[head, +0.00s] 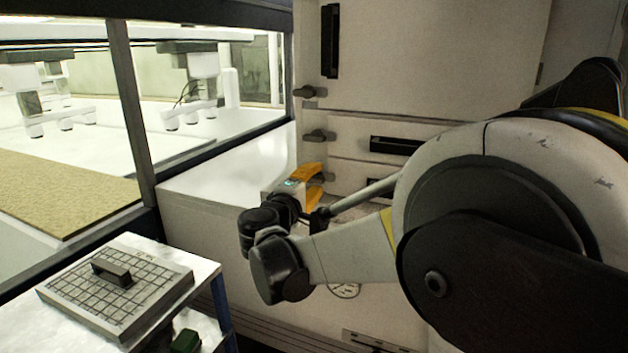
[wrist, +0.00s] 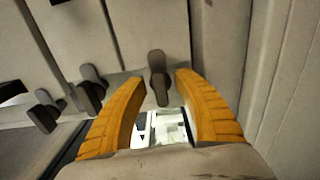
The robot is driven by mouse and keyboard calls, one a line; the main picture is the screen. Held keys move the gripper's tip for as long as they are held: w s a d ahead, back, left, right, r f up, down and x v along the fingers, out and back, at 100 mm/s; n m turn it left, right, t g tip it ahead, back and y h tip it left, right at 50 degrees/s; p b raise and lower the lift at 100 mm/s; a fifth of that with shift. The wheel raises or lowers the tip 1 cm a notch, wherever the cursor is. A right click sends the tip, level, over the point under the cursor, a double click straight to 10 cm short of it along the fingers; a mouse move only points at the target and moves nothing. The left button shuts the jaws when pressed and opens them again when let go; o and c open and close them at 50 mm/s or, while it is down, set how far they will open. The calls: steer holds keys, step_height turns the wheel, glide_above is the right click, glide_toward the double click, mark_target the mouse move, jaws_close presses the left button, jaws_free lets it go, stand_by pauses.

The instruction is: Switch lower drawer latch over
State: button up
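My gripper (head: 312,178) has orange fingers and is at the cabinet's left edge, beside the drawer fronts. In the wrist view my gripper (wrist: 160,80) is open, with a finger on each side of a dark latch (wrist: 158,78). This latch seems to be the lower drawer's; it lies lengthwise between the fingertips, with gaps on both sides and no clear contact. How deep it sits between them I cannot tell. In the head view my gripper and arm hide it. The lower drawer front (head: 350,175) is partly behind my arm.
Above are the upper drawer latch (head: 318,136) and a door latch (head: 308,92); two other latches (wrist: 90,90) show left in the wrist view. The upper drawer has a black recessed handle (head: 395,145). A side table holds a gridded plate (head: 70,290). A windowed tunnel stands left.

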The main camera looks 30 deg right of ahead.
steer(key=shift+a, duration=0.1)
steer(key=v, duration=1.2)
steer(key=s+d+f+m+g+y+b, duration=0.1)
steer(key=s+f+m+g+y+b, duration=0.1)
steer(key=s+f+y+b, duration=0.5)
steer(key=s+f+m+g, duration=0.2)
steer(key=s+f, duration=0.2)
steer(key=f, duration=0.7)
steer(key=s+a+f+m+y+b, duration=0.3)
steer(key=s+a+f+y+b, duration=0.1)
steer(key=s+a+f+y, duration=0.3)
step_height(320, 180, down, 3)
steer(key=s+a, duration=0.1)
steer(key=a, duration=0.1)
steer(key=shift+s+a+m+b, duration=0.3)
steer(key=shift+m, duration=0.1)
